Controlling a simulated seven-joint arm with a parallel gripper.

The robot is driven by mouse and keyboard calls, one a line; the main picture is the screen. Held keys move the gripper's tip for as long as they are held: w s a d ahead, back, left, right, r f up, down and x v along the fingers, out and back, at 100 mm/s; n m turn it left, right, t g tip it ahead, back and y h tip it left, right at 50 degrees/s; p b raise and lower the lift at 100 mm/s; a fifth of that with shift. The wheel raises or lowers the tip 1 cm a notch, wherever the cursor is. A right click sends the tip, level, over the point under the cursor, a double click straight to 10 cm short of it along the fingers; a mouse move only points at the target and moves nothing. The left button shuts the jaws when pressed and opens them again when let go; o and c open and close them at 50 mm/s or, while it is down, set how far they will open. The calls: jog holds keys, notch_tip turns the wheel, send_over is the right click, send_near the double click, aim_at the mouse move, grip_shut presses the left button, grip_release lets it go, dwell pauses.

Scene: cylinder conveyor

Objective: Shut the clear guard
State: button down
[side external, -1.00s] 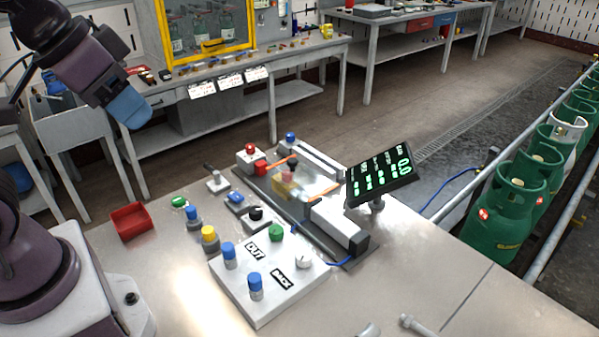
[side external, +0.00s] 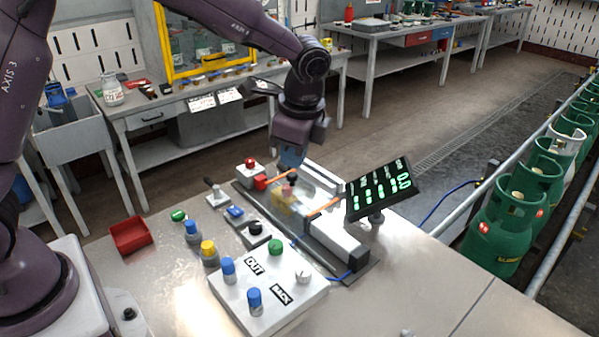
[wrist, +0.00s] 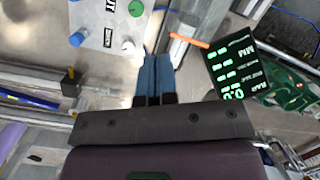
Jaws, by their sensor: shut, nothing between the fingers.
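The clear guard (side external: 300,208) is hard to make out in the side view. It seems to be the see-through part with orange edge strips (side external: 323,206) over the grey fixture; whether it stands open is not clear. A yellowish block with a pink top (side external: 285,198) shows blurred through it. My gripper (side external: 291,160) has its blue fingers pointing down above the fixture's far side, and contact cannot be made out. In the wrist view the fingers (wrist: 155,72) are together and empty, left of an orange strip (wrist: 189,40).
The black display (side external: 379,190) stands right of the fixture. A white button panel (side external: 268,285) lies in front, with knobs and a lever switch (side external: 215,195) to the left. A red tray (side external: 130,235) sits at the left. Bare table lies at the front right.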

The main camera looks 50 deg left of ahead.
jog(key=w+f+m, duration=0.2)
jog(key=w+m, duration=0.2)
jog(key=w, duration=0.1)
jog(key=m+y, duration=0.1)
jog(key=m, duration=0.3)
send_near(296, 188)
jog(key=shift+t, duration=0.3)
jog(key=f, duration=0.1)
jog(key=d+f, duration=0.1)
jog(key=s+d+f, duration=0.1)
jog(key=f, duration=0.1)
jog(key=shift+d+f, duration=0.1)
jog(key=a, duration=0.2)
jog(key=shift+w+a, duration=0.25)
jog(key=shift+w+a+f, duration=0.1)
jog(key=shift+a, duration=0.4)
jog(key=a, duration=1)
jog(key=shift+a, duration=0.3)
